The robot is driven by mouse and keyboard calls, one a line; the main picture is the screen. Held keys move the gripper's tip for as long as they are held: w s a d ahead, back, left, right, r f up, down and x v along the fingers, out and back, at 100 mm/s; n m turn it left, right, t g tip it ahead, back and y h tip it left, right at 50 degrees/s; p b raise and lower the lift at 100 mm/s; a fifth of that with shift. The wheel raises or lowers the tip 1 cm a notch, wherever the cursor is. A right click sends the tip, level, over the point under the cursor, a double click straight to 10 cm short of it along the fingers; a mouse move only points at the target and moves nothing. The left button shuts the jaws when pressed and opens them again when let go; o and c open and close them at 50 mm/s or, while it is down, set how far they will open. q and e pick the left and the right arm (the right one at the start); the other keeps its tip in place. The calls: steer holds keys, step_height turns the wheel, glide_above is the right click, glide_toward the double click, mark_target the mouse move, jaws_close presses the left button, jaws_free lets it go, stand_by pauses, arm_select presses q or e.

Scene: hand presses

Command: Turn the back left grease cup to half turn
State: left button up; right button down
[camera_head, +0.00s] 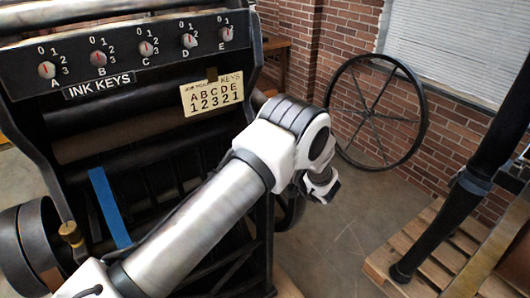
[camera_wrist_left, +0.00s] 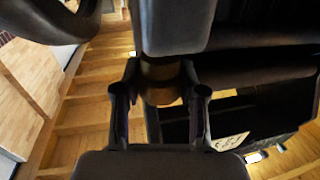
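A brass cylindrical grease cup (camera_wrist_left: 160,82) shows in the left wrist view, below a dark rounded part. My left gripper (camera_wrist_left: 160,75) has one finger on each side of it, and the tips appear to touch its sides. In the head view my left arm reaches across the press (camera_head: 75,185) to its right side, and my left gripper (camera_head: 325,188) is small and partly hidden behind the wrist. The held cup is hidden there. Another small brass fitting (camera_head: 70,232) is at the press's left front. No turn mark is readable on the cup. My right gripper is not in view.
A panel of ink key knobs (camera_head: 146,48) and a card (camera_head: 212,94) are on the press. A large spoked wheel (camera_head: 421,118) stands by the brick wall. Grey floor lies between.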

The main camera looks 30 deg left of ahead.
arm_select(q)
steer(key=shift+r+m+t, duration=0.2)
steer(key=shift+m+t, duration=0.2)
steer(key=shift+t, duration=0.2)
steer(key=shift+f+m+t+h+p, duration=0.1)
steer(key=shift+m+t+h+p, duration=0.45)
steer(key=shift+m+t, duration=0.8)
steer(key=shift+n+t, duration=0.25)
steer(key=o, duration=1.2)
steer(key=shift+f, duration=0.1)
steer(key=shift+c, duration=0.2)
steer(key=v, duration=0.7)
steer(key=shift+s+d, duration=0.15)
steer(key=shift+d, duration=0.05)
